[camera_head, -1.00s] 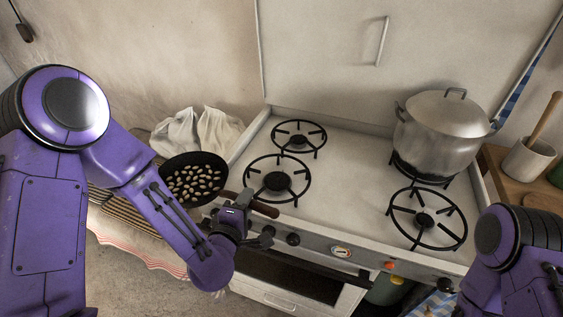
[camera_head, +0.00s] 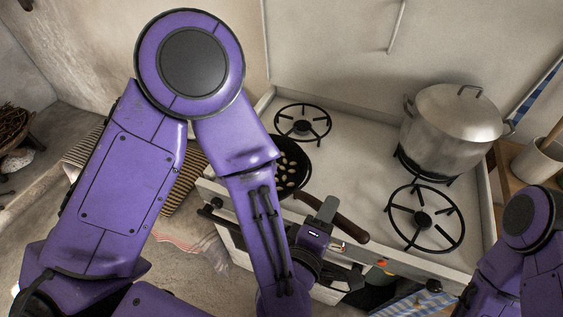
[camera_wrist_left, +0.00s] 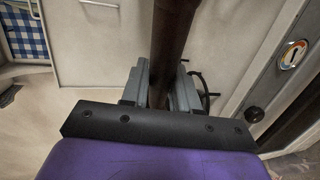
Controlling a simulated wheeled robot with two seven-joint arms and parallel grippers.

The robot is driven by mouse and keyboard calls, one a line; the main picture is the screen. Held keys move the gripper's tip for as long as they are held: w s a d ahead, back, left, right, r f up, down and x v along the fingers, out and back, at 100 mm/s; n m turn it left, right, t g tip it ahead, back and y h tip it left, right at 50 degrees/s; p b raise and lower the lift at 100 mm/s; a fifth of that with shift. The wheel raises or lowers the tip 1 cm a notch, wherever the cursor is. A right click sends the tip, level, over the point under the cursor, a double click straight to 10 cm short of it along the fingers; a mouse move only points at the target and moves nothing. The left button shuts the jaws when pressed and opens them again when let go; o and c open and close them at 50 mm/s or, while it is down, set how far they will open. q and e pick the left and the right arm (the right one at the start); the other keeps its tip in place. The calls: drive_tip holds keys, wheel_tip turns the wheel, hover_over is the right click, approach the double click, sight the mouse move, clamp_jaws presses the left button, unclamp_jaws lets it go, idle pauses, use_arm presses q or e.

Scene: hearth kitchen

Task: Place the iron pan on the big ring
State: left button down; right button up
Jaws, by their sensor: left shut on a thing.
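The iron pan (camera_head: 296,158) is dark and round with small pale pieces in it; my left forearm hides much of it. It is over the left front part of the stove, and whether it touches the surface is unclear. My left gripper (camera_head: 326,214) is shut on its brown handle (camera_head: 350,230). The wrist view shows the handle (camera_wrist_left: 170,40) between the fingers (camera_wrist_left: 160,85). The front right ring (camera_head: 424,220) is empty and looks wider than the back left ring (camera_head: 302,122). The front left ring is hidden behind the pan and arm. My right gripper is out of view.
A lidded metal pot (camera_head: 452,128) stands on the back right ring. The white stove top (camera_head: 355,165) is clear between the left and right rings. A white crock (camera_head: 537,160) stands right of the stove. A striped cloth (camera_head: 185,190) lies left of it.

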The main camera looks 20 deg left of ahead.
use_arm(q)
drive_tip(key=w+a+f+b, duration=0.1)
drive_tip(key=w+f+b, duration=0.4)
drive_tip(key=w+f, duration=0.7)
drive_tip(key=shift+w+a+f, duration=0.4)
drive_tip(key=shift+w, duration=0.4)
drive_tip(key=c, duration=0.8)
unclamp_jaws()
drive_tip(key=shift+c, duration=0.2)
drive_tip(key=shift+s, duration=0.1)
